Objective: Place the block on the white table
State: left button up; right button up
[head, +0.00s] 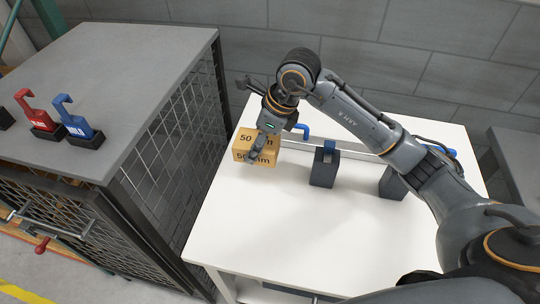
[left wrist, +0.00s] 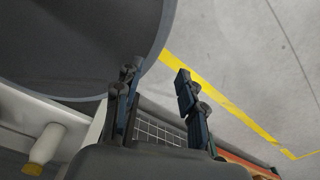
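The block (head: 240,155) is a yellow-tan box marked "50 mm" at the back left of the white table (head: 270,235) in the head view. My right gripper (head: 256,157) reaches down over it, with one finger across its front face. The other finger is hidden, so I cannot tell whether the grip is closed on it. I cannot tell whether the block touches the tabletop or is slightly above it. My left gripper (left wrist: 157,85) shows only in the left wrist view, fingers apart and empty.
Dark holders with blue parts (head: 323,168) (head: 392,184) stand on the white table. Its front is clear. A grey-topped mesh cabinet (head: 130,60) at left carries a red hook (head: 36,113) and a blue hook (head: 76,122). A yellow floor line (left wrist: 230,105) shows in the wrist view.

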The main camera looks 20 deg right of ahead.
jog(key=f, duration=0.1)
jog(key=f+b, duration=0.1)
jog(key=f, duration=0.1)
jog(key=shift+w+f, duration=0.3)
jog(key=shift+f+b, duration=0.7)
jog(key=shift+f, duration=0.2)
notch_tip(320, 180, down, 3)
jog(key=shift+s+r+b, duration=0.1)
jog(key=shift+b, duration=0.75)
jog(key=shift+f, duration=0.25)
jog(key=o, duration=1.2)
jog(key=shift+r, duration=0.1)
pick_arm(q)
jog(key=f, duration=0.1)
jog(key=w+f, duration=0.1)
jog(key=f, duration=0.3)
jog(key=shift+w, duration=0.4)
pick_arm(e)
jog(key=shift+o, duration=0.3)
